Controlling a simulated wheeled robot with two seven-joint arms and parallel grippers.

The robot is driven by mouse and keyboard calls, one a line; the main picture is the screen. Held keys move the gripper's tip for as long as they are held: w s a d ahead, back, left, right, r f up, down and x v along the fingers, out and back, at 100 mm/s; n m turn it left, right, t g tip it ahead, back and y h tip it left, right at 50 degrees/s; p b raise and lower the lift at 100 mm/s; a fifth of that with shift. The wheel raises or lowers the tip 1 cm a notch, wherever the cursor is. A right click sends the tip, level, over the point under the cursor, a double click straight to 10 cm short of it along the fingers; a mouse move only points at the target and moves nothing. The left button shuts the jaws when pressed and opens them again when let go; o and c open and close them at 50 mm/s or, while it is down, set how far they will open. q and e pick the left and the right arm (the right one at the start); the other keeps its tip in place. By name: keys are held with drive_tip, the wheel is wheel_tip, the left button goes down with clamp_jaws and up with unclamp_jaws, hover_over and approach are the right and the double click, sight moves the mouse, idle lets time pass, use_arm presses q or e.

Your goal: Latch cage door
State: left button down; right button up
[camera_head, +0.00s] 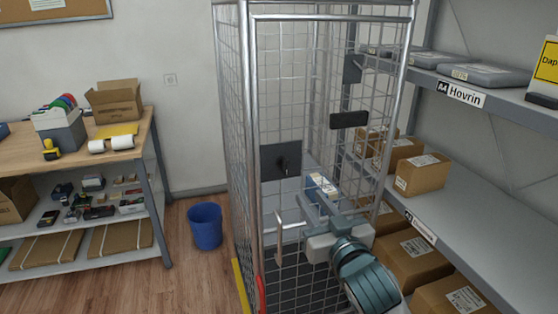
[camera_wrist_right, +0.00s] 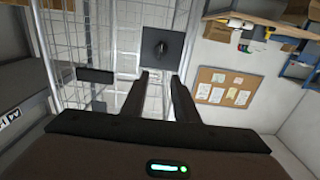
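The wire-mesh cage (camera_head: 232,110) stands in the middle of the head view, with its tall framed mesh door (camera_head: 330,17) at the front. I cannot tell whether the door is fully closed. A dark latch plate (camera_head: 281,162) with a small knob or lever sits near the door's left edge; it also shows ahead of the fingers in the right wrist view (camera_wrist_right: 168,48). My right gripper (camera_head: 318,202) is in front of the mesh, lower right of the plate. In the wrist view its two fingers (camera_wrist_right: 164,77) are apart with nothing between them. My left gripper is out of view.
A pale vertical handle-like strip (camera_head: 279,240) is left of my right gripper. Shelves with cartons (camera_head: 421,174) stand close on the right. A blue bin (camera_head: 205,226) and a workbench (camera_head: 150,125) are on the left, with open floor between bench and cage.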

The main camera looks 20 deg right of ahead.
idle(0.3)
drive_tip(key=p, duration=0.4)
approach(286, 164)
drive_tip(key=w, duration=0.9)
drive_tip(key=shift+w, duration=0.1)
clamp_jaws()
